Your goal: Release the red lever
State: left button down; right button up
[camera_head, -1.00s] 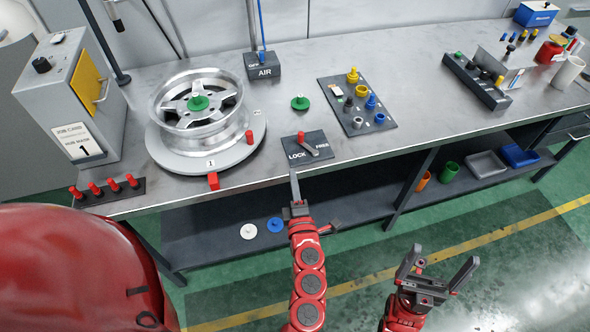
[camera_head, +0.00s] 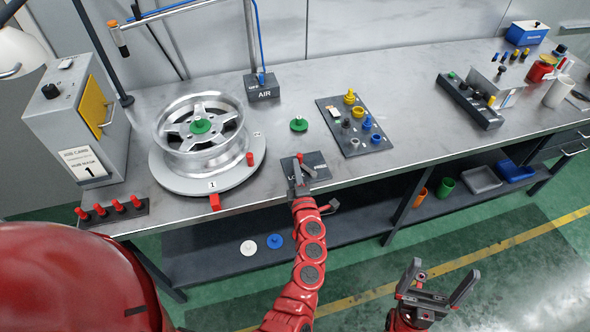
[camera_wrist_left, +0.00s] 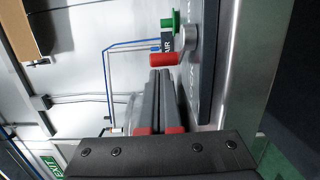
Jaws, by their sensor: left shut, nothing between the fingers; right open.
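The lever's red knob (camera_head: 300,156) stands on the dark LOCK/FREE plate (camera_head: 318,160) at the bench's front edge. Part of the lever and the LOCK lettering are hidden behind my left gripper (camera_head: 298,172). That gripper is shut and empty, with its fingertips close to the lever. In the left wrist view the red knob (camera_wrist_left: 163,59) lies just beyond the tips of the shut fingers (camera_wrist_left: 159,72); I cannot tell if they touch. My right gripper (camera_head: 444,270) is open and empty, in front of the bench, low at the right.
A silver wheel (camera_head: 200,150) sits on a round turntable left of the plate. A green knob (camera_head: 299,125) stands behind the plate. A dark tray of coloured parts (camera_head: 352,128) is to the right. The AIR box (camera_head: 262,88) stands behind. Bare bench lies between them.

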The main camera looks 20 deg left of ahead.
pick_arm(q)
jog(key=shift+f+m+h, duration=0.1)
jog(key=shift+m+h, duration=0.2)
jog(key=shift+w+a+m+t+h+b, duration=0.15)
jog(key=shift+m+t+h+b, duration=0.1)
jog(key=shift+h, duration=0.2)
jog(key=shift+w+m+t+h+b, duration=0.15)
jog(key=shift+m+t+h, duration=0.1)
jog(key=shift+h, duration=0.2)
jog(key=shift+w, duration=0.15)
jog(key=shift+w+b, duration=0.2)
jog(key=shift+b, duration=0.4)
jog(key=shift+a+f+m+h, duration=0.1)
jog(key=shift+a+m+h, duration=0.05)
jog(key=shift+m+h, duration=0.4)
jog(key=m+h, duration=0.1)
jog(key=m+h+b, duration=0.1)
jog(key=h, duration=0.1)
jog(key=shift+w+t+b, duration=0.25)
jog(key=shift+t+b, duration=0.05)
jog(key=shift+t, duration=0.1)
jog(key=shift+w+d+m+h+b, duration=0.1)
jog(key=shift+w+m+h+b, duration=0.1)
jog(key=shift+m+h+b, duration=0.35)
jog(key=shift+w+d+m+h+b, duration=0.15)
jog(key=shift+h+b, duration=0.1)
jog(key=shift+h, duration=0.45)
jog(key=shift+r, duration=0.2)
